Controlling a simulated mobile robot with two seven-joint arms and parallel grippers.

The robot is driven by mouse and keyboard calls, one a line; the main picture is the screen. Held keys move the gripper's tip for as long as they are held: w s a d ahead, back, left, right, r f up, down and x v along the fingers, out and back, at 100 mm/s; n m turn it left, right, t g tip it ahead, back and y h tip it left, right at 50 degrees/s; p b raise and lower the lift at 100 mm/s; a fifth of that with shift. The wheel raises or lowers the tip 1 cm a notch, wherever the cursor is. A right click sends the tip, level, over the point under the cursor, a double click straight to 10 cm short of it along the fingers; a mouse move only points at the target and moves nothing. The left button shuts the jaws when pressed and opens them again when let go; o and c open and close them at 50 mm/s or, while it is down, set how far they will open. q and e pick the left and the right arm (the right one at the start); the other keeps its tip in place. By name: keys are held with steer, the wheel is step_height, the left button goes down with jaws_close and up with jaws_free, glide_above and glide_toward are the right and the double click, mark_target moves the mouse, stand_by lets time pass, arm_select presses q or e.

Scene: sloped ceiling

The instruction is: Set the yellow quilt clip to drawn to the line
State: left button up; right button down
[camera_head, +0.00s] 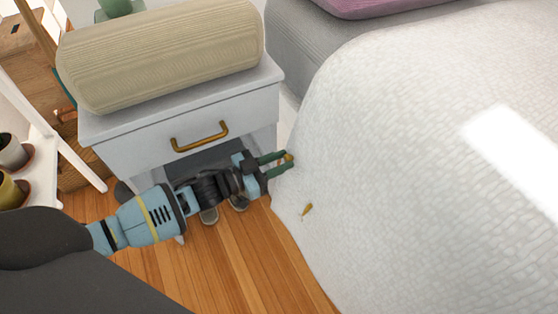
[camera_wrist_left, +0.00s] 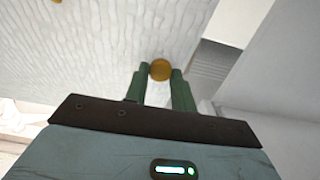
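A small rounded yellow clip (camera_head: 289,157) is at the side of the white quilt (camera_head: 400,150), close to the nightstand. My left gripper (camera_head: 283,164) reaches it from the left, its two green fingers on either side of it. In the left wrist view, the yellow clip (camera_wrist_left: 160,70) fills the gap between the fingertips (camera_wrist_left: 160,74) and seems to touch both. A second small yellow piece (camera_head: 307,209) lies lower on the quilt's side, apart from the gripper. No line shows clearly on the quilt. My right gripper is not in view.
A white nightstand (camera_head: 130,142) with a brass drawer handle (camera_head: 200,137) stands just behind my left arm, with a beige ribbed cushion (camera_head: 160,55) on top.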

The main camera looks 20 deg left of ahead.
arm_select(q)
jaws_close()
steer(key=s+d+p, duration=0.3)
steer(key=s+d, duration=0.2)
steer(key=d, duration=0.1)
steer(key=shift+d, duration=0.2)
steer(key=shift+o, duration=1.9)
jaws_free()
steer(key=shift+o, duration=0.9)
